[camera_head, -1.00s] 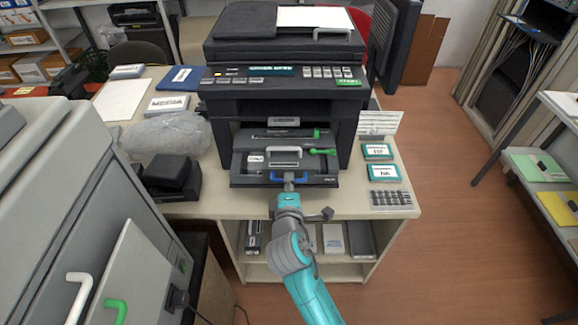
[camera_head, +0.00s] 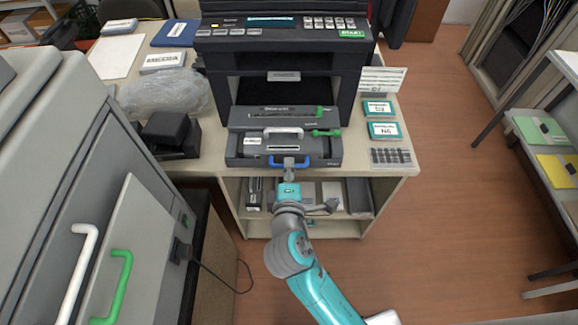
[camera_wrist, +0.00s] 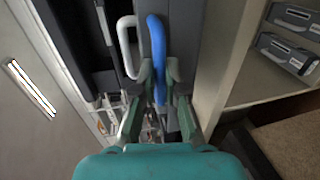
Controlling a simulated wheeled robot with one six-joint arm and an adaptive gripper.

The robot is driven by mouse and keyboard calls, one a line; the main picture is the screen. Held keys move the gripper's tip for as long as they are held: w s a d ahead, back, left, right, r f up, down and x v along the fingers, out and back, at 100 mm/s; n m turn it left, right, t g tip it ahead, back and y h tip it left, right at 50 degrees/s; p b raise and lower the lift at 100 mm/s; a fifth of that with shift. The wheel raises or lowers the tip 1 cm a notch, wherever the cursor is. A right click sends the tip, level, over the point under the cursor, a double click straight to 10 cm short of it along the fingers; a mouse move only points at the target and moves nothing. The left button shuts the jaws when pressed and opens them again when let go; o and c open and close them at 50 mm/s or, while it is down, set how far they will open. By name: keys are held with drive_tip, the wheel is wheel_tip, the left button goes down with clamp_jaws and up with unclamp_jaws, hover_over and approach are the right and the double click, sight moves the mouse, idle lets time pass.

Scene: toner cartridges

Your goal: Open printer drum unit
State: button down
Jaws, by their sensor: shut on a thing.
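The black printer (camera_head: 285,70) stands on the desk, with its drum unit (camera_head: 250,150) sticking out of the front toward me. The drum unit has a blue handle (camera_head: 275,163) at its front, a white handle (camera_head: 283,131) behind it and a green lever (camera_head: 325,133) at the right. My gripper (camera_head: 289,175) is shut on the blue handle. In the wrist view, the blue handle (camera_wrist: 157,45) runs down between the fingers of my gripper (camera_wrist: 159,92), and the white handle (camera_wrist: 126,45) is just left of it. The fingers partly hide the blue handle's lower end.
The desk (camera_head: 215,150) has boxed cards (camera_head: 383,131) and a keypad (camera_head: 391,157) at the right, and a clear plastic bag (camera_head: 165,92) and black device (camera_head: 172,133) at the left. A grey cabinet (camera_head: 140,250) stands close on the left. The floor (camera_head: 450,220) at right is open.

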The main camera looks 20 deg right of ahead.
drive_tip(key=c, duration=1.2)
unclamp_jaws()
drive_tip(key=v, duration=1.2)
drive_tip(key=s+d+f+m+g+y, duration=0.25)
drive_tip(key=s+d+f+y, duration=0.25)
drive_tip(key=s+f, duration=0.5)
drive_tip(key=s+d+r+m+t, duration=0.1)
drive_tip(key=s+d+r+m, duration=0.1)
drive_tip(key=s+m, duration=0.4)
drive_tip(key=s+d+r+m+t, duration=0.1)
drive_tip(key=s+d+r+m, duration=0.1)
drive_tip(key=s+m, duration=0.4)
drive_tip(key=v, duration=0.3)
drive_tip(key=shift+s+r, duration=0.25)
drive_tip(key=shift+r, duration=0.1)
